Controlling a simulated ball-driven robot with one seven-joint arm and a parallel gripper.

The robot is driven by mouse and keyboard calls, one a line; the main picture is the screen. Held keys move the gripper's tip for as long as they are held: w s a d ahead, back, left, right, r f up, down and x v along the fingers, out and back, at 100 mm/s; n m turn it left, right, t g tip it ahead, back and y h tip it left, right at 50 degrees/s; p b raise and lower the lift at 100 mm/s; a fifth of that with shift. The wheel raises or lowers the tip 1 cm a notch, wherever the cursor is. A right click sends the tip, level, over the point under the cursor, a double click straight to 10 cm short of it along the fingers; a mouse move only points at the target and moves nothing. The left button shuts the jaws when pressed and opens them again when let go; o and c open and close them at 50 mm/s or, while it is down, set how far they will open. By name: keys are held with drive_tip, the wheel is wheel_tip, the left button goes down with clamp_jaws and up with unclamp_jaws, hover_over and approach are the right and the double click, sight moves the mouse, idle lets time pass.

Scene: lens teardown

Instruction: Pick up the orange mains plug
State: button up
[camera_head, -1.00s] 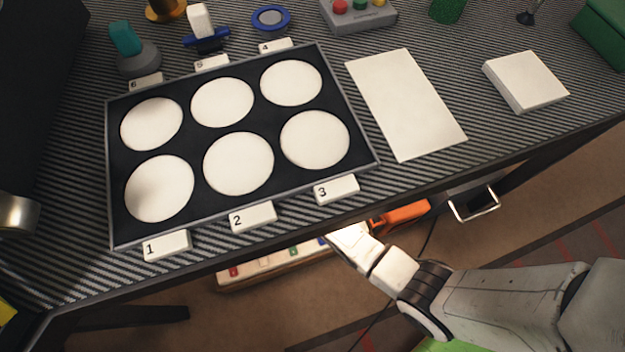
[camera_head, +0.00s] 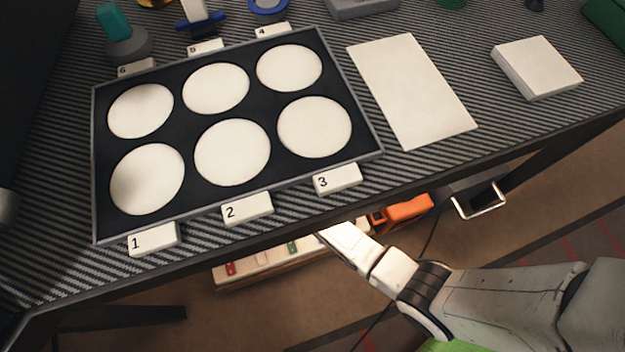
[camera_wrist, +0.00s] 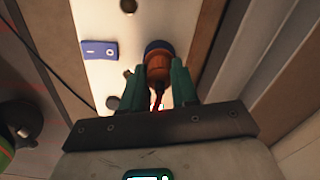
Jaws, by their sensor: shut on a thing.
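The orange mains plug (camera_wrist: 158,68) shows in the wrist view, standing over a white socket strip (camera_wrist: 103,70) with a dark blue ring at its far end. My gripper (camera_wrist: 158,82) is shut on the plug, with one green finger on each side. A reddish cord runs from the plug back between the fingers. I cannot tell whether the plug is still seated in the strip. In the head view the white strip (camera_head: 262,262) lies under the table's front edge; my fingers and the plug are hidden there.
A blue switch (camera_wrist: 98,50) sits on the strip left of the plug. The table (camera_head: 300,215) overhangs this spot and carries a black tray (camera_head: 375,155) with white discs. An orange box (camera_head: 405,210) and a metal handle (camera_head: 480,207) are to the right. A dark cable hangs nearby.

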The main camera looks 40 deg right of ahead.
clamp_jaws()
drive_tip(key=shift+r, duration=0.1)
